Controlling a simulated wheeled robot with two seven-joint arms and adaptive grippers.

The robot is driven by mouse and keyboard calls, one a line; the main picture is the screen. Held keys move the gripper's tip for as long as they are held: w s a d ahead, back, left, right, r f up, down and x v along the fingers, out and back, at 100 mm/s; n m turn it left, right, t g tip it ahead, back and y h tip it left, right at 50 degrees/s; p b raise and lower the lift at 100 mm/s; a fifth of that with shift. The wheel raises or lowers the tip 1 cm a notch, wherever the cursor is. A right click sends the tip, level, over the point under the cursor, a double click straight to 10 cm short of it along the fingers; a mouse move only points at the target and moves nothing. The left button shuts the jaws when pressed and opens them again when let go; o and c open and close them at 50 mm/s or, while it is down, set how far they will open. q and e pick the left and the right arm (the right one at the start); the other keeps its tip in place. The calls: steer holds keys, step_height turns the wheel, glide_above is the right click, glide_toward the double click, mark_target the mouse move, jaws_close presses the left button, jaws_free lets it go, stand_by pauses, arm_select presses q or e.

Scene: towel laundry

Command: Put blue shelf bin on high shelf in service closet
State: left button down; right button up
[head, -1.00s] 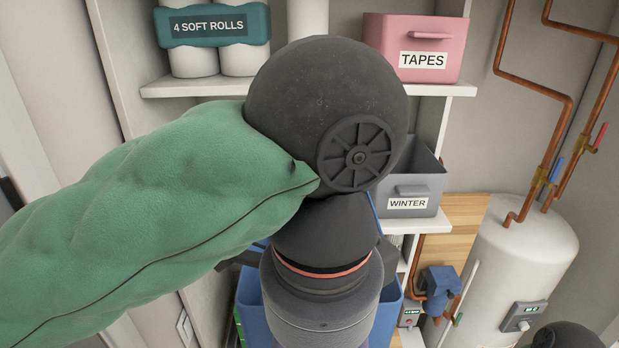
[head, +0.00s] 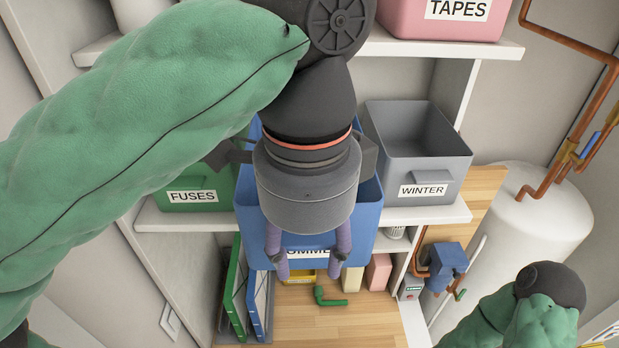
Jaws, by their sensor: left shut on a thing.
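The blue bin (head: 361,225) is in the middle of the head view, between a green FUSES bin and a grey WINTER bin. Its white label is partly covered; "OMME" can be read. My left gripper (head: 311,258) is above and in front of it, shut on the bin, with its purple fingers down at the front wall by the label. The wrist hides most of the bin's inside. I cannot tell whether the bin rests on the middle shelf (head: 425,214) or hangs in front of it. My right gripper is out of view; only my right arm shows at lower right.
The green FUSES bin (head: 190,196) and grey WINTER bin (head: 418,150) stand close on either side. A pink TAPES bin (head: 440,22) is on the upper shelf (head: 400,47). Binders (head: 248,295) stand below. Copper pipes (head: 590,110) and a white tank (head: 525,235) are at right.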

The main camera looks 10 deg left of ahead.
arm_select(q)
steer(key=w, duration=0.2)
steer(key=w+a, duration=0.1)
steer(key=w, duration=0.3)
steer(key=shift+w+a, duration=0.1)
steer(key=shift+a, duration=0.3)
steer(key=w, duration=0.3)
steer(key=w+a+p, duration=0.1)
steer(key=w, duration=0.1)
steer(key=w+a+p, duration=0.1)
steer(key=w, duration=0.2)
steer(key=shift+w+a, duration=0.25)
steer(key=shift+w, duration=0.1)
steer(key=shift+f, duration=0.85)
steer(key=shift+s+f, duration=0.1)
steer(key=shift+f, duration=0.75)
step_height(320, 180, down, 3)
steer(key=shift+r, duration=0.1)
steer(key=shift+w+f, duration=0.2)
steer(key=shift+f, duration=0.35)
